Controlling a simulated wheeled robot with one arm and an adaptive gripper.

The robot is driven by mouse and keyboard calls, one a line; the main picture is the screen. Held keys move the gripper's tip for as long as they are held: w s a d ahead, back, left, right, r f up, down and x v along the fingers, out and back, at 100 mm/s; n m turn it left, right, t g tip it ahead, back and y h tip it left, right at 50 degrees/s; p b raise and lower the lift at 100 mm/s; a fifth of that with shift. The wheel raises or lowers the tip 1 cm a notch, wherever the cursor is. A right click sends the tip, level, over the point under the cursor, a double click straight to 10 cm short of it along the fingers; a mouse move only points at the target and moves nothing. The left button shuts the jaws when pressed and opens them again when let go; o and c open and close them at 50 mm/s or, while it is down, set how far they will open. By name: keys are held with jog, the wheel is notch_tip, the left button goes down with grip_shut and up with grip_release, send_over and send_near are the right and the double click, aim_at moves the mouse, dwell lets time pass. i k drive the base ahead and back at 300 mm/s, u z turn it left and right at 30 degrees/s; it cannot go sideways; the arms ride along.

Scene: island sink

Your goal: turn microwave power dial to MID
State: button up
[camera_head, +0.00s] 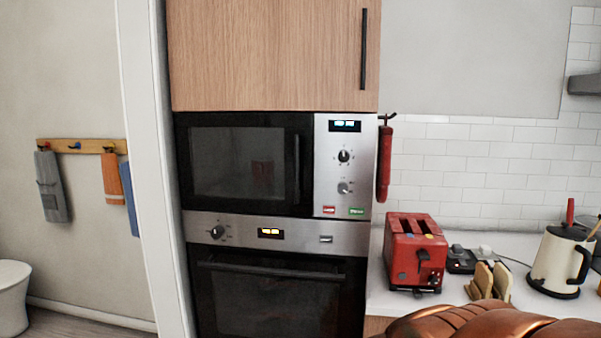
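The microwave (245,163) is built into a tall cabinet, with a dark glass door that looks shut. Its silver control panel (325,190) is on the right side. A red button (329,210) and a green button (357,211) are at the panel's bottom. My gripper is not in view.
An oven (275,296) with its own knob (217,232) is below the microwave. A copper-coloured rounded object (490,323) fills the bottom right foreground.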

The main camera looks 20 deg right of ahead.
aim_at(343, 188)
jog(key=k, duration=1.2)
jog(key=u, duration=0.6)
jog(key=i, duration=1.55)
jog(key=z, duration=0.65)
